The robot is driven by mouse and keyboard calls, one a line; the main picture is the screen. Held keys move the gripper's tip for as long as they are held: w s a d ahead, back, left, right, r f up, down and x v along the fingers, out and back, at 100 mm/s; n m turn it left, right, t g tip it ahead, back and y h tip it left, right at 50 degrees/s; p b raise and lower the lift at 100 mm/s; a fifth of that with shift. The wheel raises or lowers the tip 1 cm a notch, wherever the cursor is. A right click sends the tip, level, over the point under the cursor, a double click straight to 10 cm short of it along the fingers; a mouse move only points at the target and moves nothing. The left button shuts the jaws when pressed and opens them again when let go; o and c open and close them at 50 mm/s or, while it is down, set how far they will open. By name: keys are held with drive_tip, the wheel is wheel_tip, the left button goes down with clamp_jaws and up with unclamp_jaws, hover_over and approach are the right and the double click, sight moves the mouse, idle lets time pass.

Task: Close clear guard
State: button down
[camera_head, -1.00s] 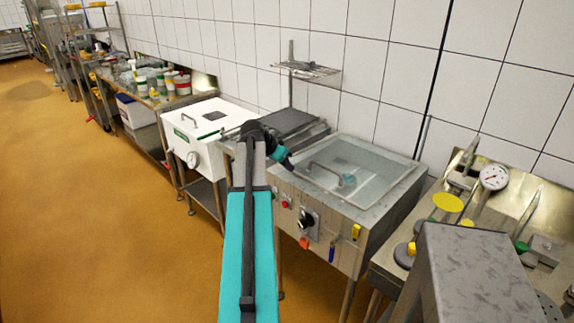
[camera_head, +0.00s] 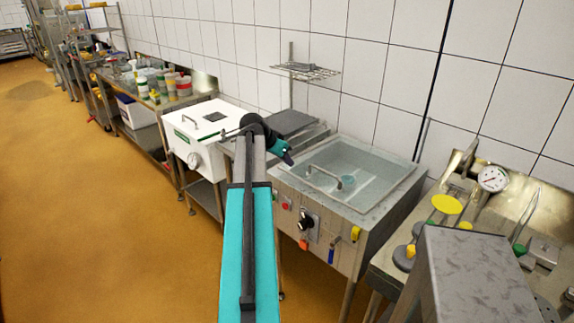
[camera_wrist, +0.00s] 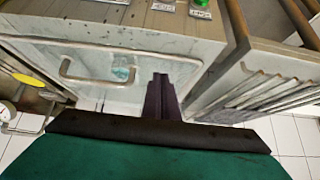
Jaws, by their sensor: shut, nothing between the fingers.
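The clear guard (camera_head: 375,160) is a transparent framed panel lying about flat over the square opening of a steel vat unit (camera_head: 340,235). Its bent metal bar handle (camera_head: 322,180) is near the front left edge. A small teal cup shows through the panel. In the wrist view the guard (camera_wrist: 140,45) is at upper left, with its handle (camera_wrist: 95,70). My gripper (camera_head: 290,158) is at the left side of the guard, in front of the wall. In the wrist view its dark fingers (camera_wrist: 162,92) are together, empty, beside the handle and apart from it.
A white box with a dial (camera_head: 200,135) stands left of the vat. A wire shelf (camera_head: 305,70) is on the wall behind. A steel table (camera_head: 400,270) with gauges and tools is at right. The orange floor (camera_head: 110,230) at left is clear.

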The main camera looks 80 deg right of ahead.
drive_tip(key=b+v, duration=0.2)
drive_tip(key=v, duration=0.8)
drive_tip(key=shift+a+f+b, duration=0.15)
drive_tip(key=shift+a+b, duration=0.05)
drive_tip(key=shift+b, duration=0.1)
drive_tip(key=shift+w, duration=0.1)
